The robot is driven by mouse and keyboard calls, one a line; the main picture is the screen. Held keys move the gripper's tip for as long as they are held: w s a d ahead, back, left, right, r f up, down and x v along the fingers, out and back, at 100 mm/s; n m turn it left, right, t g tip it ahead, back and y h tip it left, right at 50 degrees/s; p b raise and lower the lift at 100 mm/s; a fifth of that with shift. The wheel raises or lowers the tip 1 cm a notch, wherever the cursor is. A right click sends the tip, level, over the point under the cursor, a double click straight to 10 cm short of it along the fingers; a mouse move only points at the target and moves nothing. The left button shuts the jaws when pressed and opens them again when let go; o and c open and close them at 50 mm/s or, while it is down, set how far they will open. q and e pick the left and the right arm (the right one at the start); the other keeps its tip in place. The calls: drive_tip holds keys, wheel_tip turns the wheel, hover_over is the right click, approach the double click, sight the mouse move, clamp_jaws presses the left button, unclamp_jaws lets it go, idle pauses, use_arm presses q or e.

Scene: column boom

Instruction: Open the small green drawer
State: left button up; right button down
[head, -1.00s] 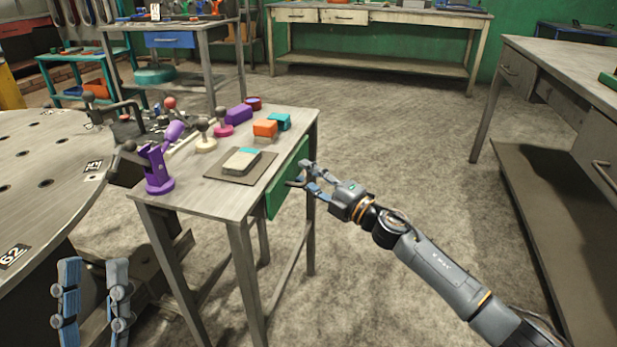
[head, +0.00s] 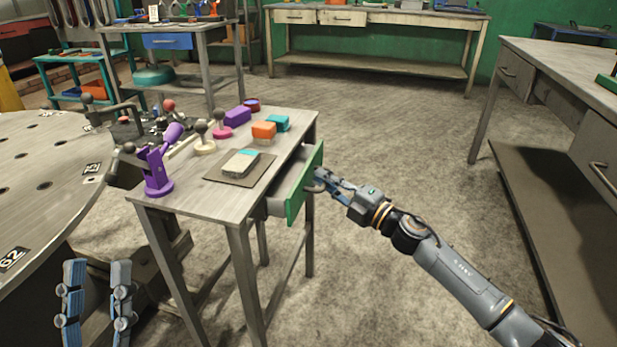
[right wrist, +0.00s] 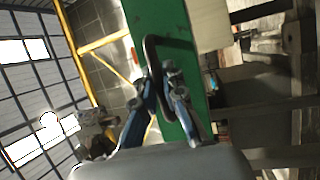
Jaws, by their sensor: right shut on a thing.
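The small green drawer (head: 305,184) is in the right side of the small grey table (head: 215,195) in the head view. It stands partly out, with its pale inside (head: 286,187) showing behind the green front. My right gripper (head: 318,181) is at the drawer front, shut on its handle. In the right wrist view the dark handle (right wrist: 150,50) runs between the fingers of my right gripper (right wrist: 170,92), against the green front (right wrist: 172,20). My left gripper (head: 95,270) is at the lower left, its two fingers apart and empty.
On the small table lie a flat grey board (head: 240,168), an orange block (head: 263,130), a teal block (head: 278,122) and purple parts (head: 157,172). A round metal table (head: 40,165) is at left. A workbench (head: 570,85) stands at right. Open floor lies between.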

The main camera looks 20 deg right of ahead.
use_arm(q)
drive_tip(key=shift+s+r, duration=0.2)
drive_tip(key=shift+s, duration=0.1)
use_arm(e)
drive_tip(key=s+d, duration=0.4)
drive_tip(key=d, duration=0.3)
drive_tip(key=shift+s, duration=0.35)
use_arm(q)
drive_tip(key=shift+d, duration=0.1)
use_arm(e)
drive_tip(key=c, duration=1.4)
unclamp_jaws()
use_arm(q)
drive_tip(key=shift+w, duration=0.1)
use_arm(e)
drive_tip(key=v, duration=1.2)
